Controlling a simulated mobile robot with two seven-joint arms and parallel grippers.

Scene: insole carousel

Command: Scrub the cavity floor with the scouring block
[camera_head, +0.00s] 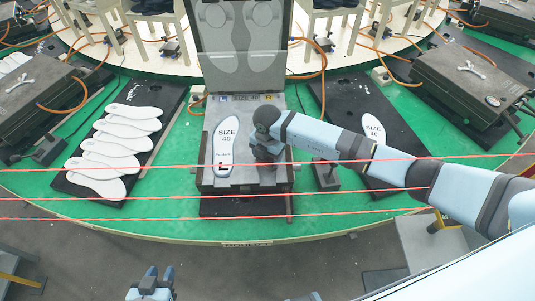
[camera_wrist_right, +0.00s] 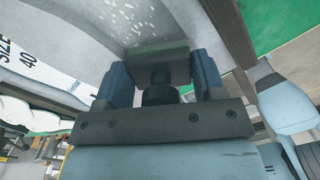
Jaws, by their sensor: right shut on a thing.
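The open mould (camera_head: 241,187) stands on the green carousel. A white insole marked SIZE 40 (camera_head: 224,150) lies in its left cavity; the right cavity is mostly hidden under my right gripper (camera_head: 267,158). In the right wrist view my right gripper (camera_wrist_right: 162,78) is shut on the dark scouring block (camera_wrist_right: 162,52). The block is at the grey cavity floor (camera_wrist_right: 105,30); I cannot tell whether it touches. Pale specks (camera_wrist_right: 137,17) dot the floor beyond the block. My left gripper (camera_head: 158,273) is open and empty, low in front of the carousel.
The mould's raised lid (camera_head: 241,73) stands behind the cavities. Several white insoles (camera_head: 112,145) lie on a black board at left, and another SIZE 40 insole (camera_head: 374,132) at right. Red lines (camera_head: 120,198) cross the front. Closed moulds stand at both sides.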

